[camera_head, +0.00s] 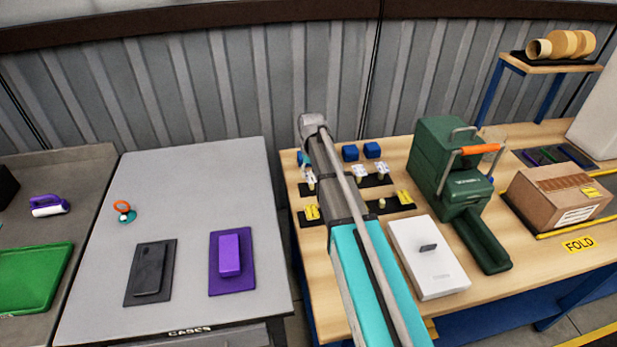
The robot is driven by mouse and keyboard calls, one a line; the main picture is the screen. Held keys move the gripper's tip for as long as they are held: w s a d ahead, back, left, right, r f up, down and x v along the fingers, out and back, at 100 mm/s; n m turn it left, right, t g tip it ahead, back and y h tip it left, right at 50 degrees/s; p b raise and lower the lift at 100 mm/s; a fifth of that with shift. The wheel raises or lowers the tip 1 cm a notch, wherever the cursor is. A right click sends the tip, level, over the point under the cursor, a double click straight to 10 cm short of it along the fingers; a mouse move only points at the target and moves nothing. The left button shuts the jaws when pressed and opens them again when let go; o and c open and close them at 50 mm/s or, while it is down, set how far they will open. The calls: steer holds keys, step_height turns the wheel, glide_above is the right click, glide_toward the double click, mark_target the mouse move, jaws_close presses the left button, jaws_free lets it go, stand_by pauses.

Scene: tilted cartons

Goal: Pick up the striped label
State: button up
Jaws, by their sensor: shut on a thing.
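My arm reaches away over the wooden table, and its wrist bends down at the far end. My gripper (304,163) is low beside the wrist, partly hidden by the arm. It is shut on a small white piece with dark marks (309,174), which looks like the striped label, though it is too small to be sure. The piece is close above or at the black strip; I cannot tell whether it touches. Two similar white pieces (360,171) stand on the rear black strip right of the arm. Yellow pieces (312,212) stand on the front strip (345,217).
Two blue blocks (350,153) stand behind the strips. Right of my arm are a white box (428,265), a green machine (447,160) with an orange handle, and a carton (560,192). A grey table (210,180) on the left has free room at its back.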

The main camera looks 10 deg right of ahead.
steer(key=shift+r, duration=0.15)
step_height(320, 180, up, 2)
steer(key=p, duration=0.3)
steer(key=shift+r, duration=0.25)
steer(key=s+d+r+p, duration=1)
steer(key=shift+r+p, duration=0.3)
steer(key=shift+r, duration=0.05)
steer(key=shift+a, duration=0.1)
stand_by(0.7)
steer(key=shift+s, duration=0.1)
